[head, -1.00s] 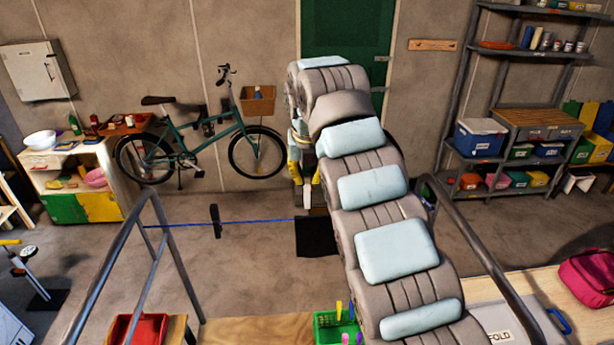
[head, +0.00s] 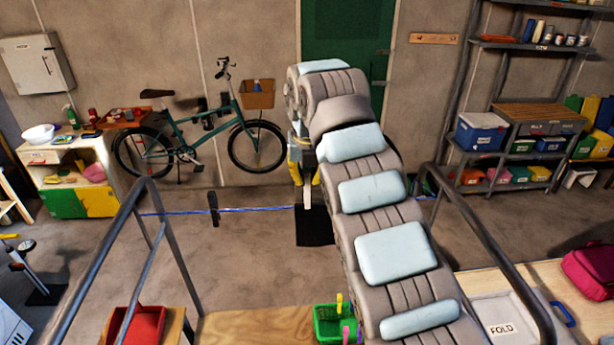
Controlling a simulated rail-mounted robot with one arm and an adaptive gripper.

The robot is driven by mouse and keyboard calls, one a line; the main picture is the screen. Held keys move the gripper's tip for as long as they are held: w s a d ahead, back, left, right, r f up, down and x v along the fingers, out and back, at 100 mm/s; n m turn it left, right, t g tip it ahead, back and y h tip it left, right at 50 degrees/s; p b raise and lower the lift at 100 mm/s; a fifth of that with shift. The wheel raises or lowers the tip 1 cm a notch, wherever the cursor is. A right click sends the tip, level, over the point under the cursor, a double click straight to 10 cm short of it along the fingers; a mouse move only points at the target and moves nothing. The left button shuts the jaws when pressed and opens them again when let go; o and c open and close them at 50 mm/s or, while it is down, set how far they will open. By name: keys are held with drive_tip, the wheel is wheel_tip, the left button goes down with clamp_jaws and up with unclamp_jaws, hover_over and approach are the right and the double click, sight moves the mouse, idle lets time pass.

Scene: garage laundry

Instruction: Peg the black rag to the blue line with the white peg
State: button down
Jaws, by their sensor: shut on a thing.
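The black rag (head: 315,228) hangs at the blue line (head: 255,209), its right side partly behind my arm. The white peg (head: 307,194) is upright over the rag's top edge. My gripper (head: 305,180), with yellow fingers, is shut on the white peg, directly above the rag. The blue line runs left from the rag to a grey rail frame and passes behind my arm on the right. Whether the peg's jaws straddle both line and rag is too small to tell.
A black piece (head: 214,208) sits on the line left of the rag. A green basket (head: 329,325) with colored pegs and a red tray (head: 142,326) are in front. Grey rails (head: 130,212) rise on both sides. Floor beyond the line is clear up to the bicycle (head: 190,135).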

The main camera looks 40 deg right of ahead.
sight(307, 190)
drive_tip(key=shift+s+a+b+x, duration=0.15)
drive_tip(key=shift+s+b+x, duration=0.05)
drive_tip(key=shift+b+x, duration=0.7)
drive_tip(key=shift+s+a+b+x, duration=0.15)
drive_tip(key=shift+b+x, duration=0.5)
drive_tip(key=shift+x, duration=0.4)
drive_tip(key=c, duration=1.1)
unclamp_jaws()
drive_tip(key=shift+c, duration=0.2)
drive_tip(key=shift+r, duration=0.1)
